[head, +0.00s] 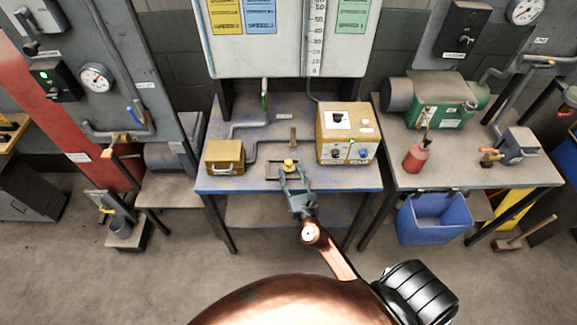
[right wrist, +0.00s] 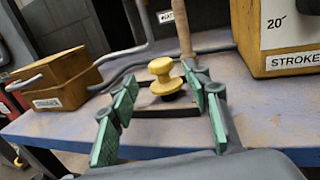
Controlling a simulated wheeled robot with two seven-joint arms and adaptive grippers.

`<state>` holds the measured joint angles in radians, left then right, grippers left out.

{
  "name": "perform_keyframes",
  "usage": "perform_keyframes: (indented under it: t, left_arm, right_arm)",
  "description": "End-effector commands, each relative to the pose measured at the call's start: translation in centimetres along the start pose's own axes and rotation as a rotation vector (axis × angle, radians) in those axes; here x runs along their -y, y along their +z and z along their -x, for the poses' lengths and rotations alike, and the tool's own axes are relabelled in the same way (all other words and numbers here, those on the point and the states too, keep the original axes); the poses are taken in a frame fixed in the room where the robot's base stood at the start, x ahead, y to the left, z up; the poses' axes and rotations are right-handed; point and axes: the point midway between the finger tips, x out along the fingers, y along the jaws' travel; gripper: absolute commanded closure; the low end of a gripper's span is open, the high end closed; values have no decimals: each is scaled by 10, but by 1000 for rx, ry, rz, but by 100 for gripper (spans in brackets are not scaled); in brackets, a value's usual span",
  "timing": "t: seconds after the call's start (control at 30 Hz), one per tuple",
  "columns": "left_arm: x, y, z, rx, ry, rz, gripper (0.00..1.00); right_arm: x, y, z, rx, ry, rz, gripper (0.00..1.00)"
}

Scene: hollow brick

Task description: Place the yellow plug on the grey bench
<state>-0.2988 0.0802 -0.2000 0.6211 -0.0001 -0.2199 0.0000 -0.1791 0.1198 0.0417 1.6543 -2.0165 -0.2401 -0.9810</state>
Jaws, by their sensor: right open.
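The yellow plug (head: 290,164) stands upright at a dark rectangular frame on the blue-edged bench (head: 225,185). In the right wrist view the yellow plug (right wrist: 161,72) has a round knob, a flared collar and a dark part under it. My right gripper (head: 293,178) is open at the bench's front, just short of the plug. In the right wrist view its green-padded fingers (right wrist: 162,96) are spread with the plug ahead between them, and no grip shows. A grey-topped bench (head: 480,165) stands to the right. My left gripper is not in view.
A wooden box (head: 225,157) lies left of the plug and a control box (head: 347,133) right of it.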

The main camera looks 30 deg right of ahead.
Motion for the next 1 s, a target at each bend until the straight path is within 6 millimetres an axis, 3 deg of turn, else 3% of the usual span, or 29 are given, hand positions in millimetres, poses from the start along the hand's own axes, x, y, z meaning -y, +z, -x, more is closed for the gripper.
perform_keyframes:
  t: [0.3, 0.63, 1.0]
  left_arm:
    - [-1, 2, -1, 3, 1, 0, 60]
    - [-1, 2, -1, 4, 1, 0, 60]
    - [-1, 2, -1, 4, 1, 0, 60]
  right_arm:
    - [2, -2, -43, 1, -2, -3, 56]
    - [3, -2, -49, 0, -3, -3, 57]
    - [3, -2, -49, 1, -3, -3, 82]
